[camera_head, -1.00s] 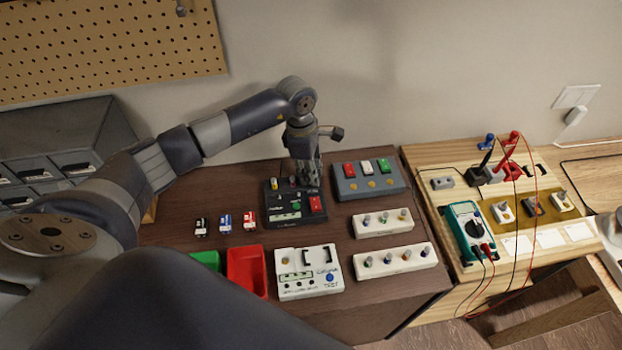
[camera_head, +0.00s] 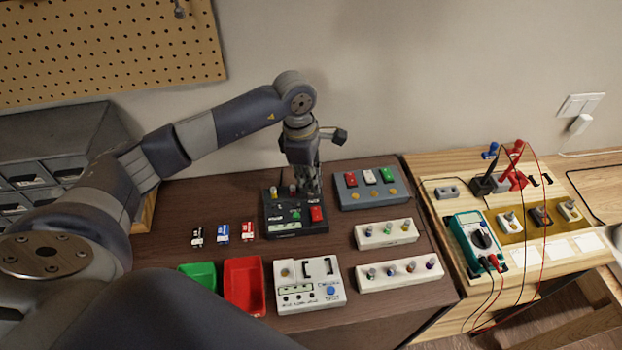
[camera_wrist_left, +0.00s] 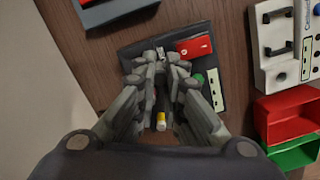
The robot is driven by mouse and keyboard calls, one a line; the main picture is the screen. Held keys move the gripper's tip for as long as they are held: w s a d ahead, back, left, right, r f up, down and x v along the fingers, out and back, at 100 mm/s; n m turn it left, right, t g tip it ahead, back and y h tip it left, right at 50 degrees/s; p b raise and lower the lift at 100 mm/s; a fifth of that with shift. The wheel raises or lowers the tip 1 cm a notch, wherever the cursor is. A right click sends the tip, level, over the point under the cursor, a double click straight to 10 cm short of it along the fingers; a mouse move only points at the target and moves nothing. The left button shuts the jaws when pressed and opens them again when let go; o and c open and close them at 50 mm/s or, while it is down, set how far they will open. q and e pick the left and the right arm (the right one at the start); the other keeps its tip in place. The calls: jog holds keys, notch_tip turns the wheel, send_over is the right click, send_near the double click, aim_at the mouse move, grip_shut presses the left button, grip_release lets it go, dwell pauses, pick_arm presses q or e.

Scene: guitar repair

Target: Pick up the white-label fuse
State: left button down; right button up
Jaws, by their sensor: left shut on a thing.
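My left gripper (camera_head: 312,190) points down at the back right of a black box (camera_head: 283,231) with a red switch (camera_head: 317,214) and a green part. In the left wrist view its fingers (camera_wrist_left: 160,58) are close together over the box, shut on a small pale thing (camera_wrist_left: 160,52). The fingers hide most of it, so I cannot tell whether it is the white-label fuse. A yellow-and-white piece (camera_wrist_left: 161,120) stands beside the fingers. A black (camera_head: 197,237), a blue (camera_head: 222,233) and a red (camera_head: 248,231) small labelled piece lie in a row on the brown table. My right gripper is out of view.
A grey box (camera_head: 368,202) with coloured switches and two white knob strips (camera_head: 372,238) (camera_head: 380,280) lie right of the black box. Green (camera_head: 197,274) and red (camera_head: 238,300) trays and a white tester (camera_head: 310,299) are in front. A multimeter (camera_head: 474,250) is farther right.

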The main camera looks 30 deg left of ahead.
pick_arm(q)
jog(key=s+d+r+b, duration=0.1)
jog(key=s+d+r, duration=0.1)
jog(key=s, duration=0.4)
jog(key=s+d+r+b, duration=0.1)
jog(key=s+d+r, duration=0.2)
jog(key=s, duration=0.3)
jog(key=shift+r, duration=0.2)
dwell(0.3)
jog(key=shift+s, duration=0.1)
